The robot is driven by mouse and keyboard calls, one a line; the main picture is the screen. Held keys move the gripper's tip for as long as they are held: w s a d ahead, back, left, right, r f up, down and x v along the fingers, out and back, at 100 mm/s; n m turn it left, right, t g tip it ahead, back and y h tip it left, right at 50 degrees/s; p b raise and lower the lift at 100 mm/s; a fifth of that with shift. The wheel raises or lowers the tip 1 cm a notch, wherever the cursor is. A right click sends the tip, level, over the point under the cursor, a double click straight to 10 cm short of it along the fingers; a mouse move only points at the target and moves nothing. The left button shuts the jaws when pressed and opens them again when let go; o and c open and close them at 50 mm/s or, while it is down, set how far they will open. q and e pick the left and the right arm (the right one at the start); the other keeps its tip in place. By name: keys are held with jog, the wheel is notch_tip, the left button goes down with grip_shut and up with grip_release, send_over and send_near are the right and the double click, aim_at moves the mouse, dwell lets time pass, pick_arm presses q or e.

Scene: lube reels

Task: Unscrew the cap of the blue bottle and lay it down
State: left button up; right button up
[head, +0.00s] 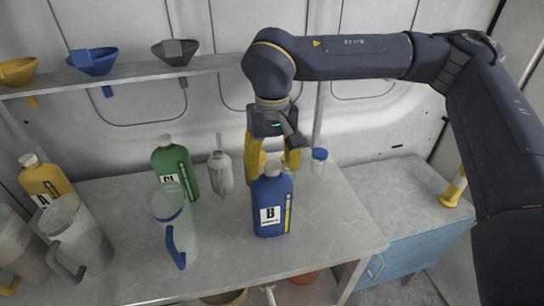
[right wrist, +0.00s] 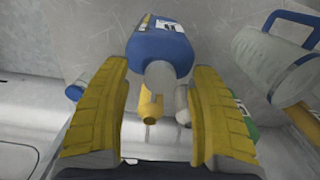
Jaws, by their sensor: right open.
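The blue bottle (head: 270,215), labelled B, stands upright on the bench. It also shows in the right wrist view (right wrist: 150,50). Its pale grey cap (right wrist: 160,76) points toward the wrist camera. My right gripper (head: 272,165) is above the bottle, pointing down, with its yellow fingers spread on either side of the bottle's top. In the right wrist view the gripper (right wrist: 160,70) is open, the cap lies between the fingertips, and gaps show on both sides. My left gripper is not in view.
A green bottle (head: 168,162), a clear jug with a blue handle (head: 172,222) and a grey bottle (head: 221,172) stand left of the blue bottle. A small blue-lidded jar (head: 319,161) is behind right. Funnels hang on the shelf (head: 130,73). Bench (head: 330,225) right of the bottle is clear.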

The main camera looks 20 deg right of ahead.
dwell(0.3)
grip_shut()
dwell(0.4)
jog(key=n, duration=0.5)
jog(key=shift+f, duration=0.1)
jog(key=shift+o, duration=0.7)
grip_release()
jog(key=shift+r, duration=0.2)
